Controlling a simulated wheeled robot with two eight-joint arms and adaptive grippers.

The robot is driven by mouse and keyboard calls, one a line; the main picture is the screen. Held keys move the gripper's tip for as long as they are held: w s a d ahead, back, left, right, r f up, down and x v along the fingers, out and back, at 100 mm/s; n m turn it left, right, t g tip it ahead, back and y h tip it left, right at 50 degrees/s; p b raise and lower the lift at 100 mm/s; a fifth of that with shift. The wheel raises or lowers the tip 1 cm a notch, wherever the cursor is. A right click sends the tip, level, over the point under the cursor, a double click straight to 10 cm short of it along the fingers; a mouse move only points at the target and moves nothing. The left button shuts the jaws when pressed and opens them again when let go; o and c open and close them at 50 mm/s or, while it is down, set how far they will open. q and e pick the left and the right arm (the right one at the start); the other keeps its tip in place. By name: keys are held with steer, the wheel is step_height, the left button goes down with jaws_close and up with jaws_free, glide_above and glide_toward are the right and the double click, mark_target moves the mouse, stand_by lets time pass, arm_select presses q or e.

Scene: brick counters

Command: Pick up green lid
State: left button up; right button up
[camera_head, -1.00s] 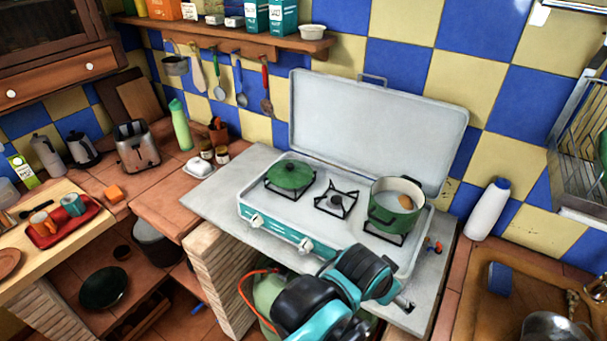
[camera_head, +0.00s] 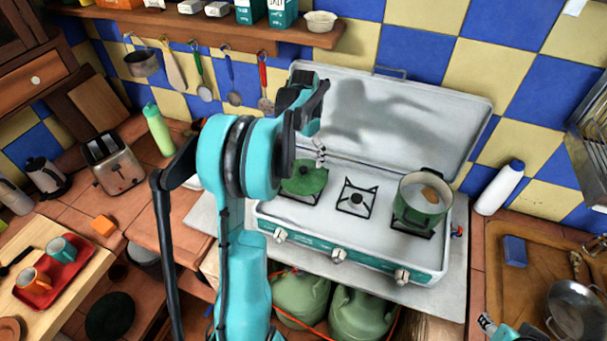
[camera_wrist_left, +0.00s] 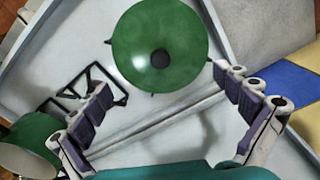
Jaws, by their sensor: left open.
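The green lid (camera_head: 304,180) lies on the left burner of the camping stove, partly hidden by my left arm in the head view. In the left wrist view the round lid (camera_wrist_left: 140,30) shows from above with its dark knob. My left gripper (camera_head: 319,156) is above the lid, pointing down. In the left wrist view the gripper (camera_wrist_left: 163,82) is open, with fingers wide apart and nothing between them. A small part of what looks like my right gripper (camera_head: 487,322) shows at the bottom right edge; its jaws are unclear.
A green pot (camera_head: 421,200) stands on the right burner, and an empty burner (camera_head: 356,198) lies between. The raised stove cover (camera_head: 400,120) stands close behind my left gripper. A wooden shelf (camera_head: 210,30) with hanging utensils is above. A white bottle (camera_head: 499,188) stands at right.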

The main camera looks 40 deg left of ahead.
mark_target(303, 169)
arm_select(q)
step_height(303, 169, down, 7)
steer(key=shift+a+r+b, duration=0.1)
steer(key=shift+b, duration=0.65)
steer(key=shift+s, duration=0.1)
steer(key=shift+c, duration=0.3)
steer(key=c, duration=1.5)
steer(key=shift+s, duration=0.15)
jaws_close()
